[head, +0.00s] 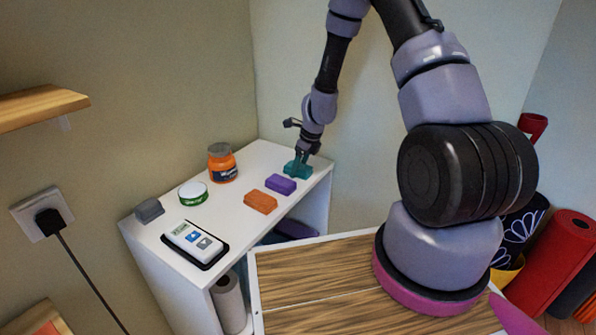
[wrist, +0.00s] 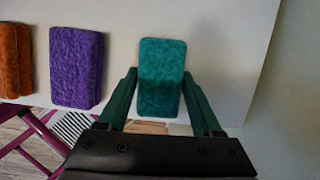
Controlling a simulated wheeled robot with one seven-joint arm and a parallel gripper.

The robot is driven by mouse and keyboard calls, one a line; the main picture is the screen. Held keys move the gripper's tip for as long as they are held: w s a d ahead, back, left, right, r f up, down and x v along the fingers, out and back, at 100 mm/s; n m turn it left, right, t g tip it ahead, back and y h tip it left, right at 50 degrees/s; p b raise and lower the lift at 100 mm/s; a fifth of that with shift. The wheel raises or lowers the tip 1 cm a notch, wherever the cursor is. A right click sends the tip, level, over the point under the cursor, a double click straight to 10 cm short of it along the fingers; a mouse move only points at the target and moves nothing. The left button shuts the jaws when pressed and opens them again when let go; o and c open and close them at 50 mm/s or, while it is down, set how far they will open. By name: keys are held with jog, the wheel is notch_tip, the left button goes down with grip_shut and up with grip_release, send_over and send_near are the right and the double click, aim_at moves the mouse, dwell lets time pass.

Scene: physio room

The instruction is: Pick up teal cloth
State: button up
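The teal cloth (wrist: 162,78) is a folded rectangular pad on the white shelf top. In the head view my gripper (head: 299,164) is down at the far right end of the shelf top, over the teal cloth (head: 297,171). The gripper partly hides the cloth there. Whether the fingers touch the cloth cannot be told.
A purple cloth (head: 281,185) and an orange cloth (head: 260,201) lie left of the teal one on the white shelf unit (head: 232,213). An orange jar (head: 222,164), a green-white tin (head: 193,193), a grey block (head: 149,210) and a white device (head: 193,241) stand further left.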

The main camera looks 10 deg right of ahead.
jog(key=shift+c, duration=0.3)
notch_tip(320, 180, up, 10)
jog(key=shift+r, duration=0.2)
dwell(0.3)
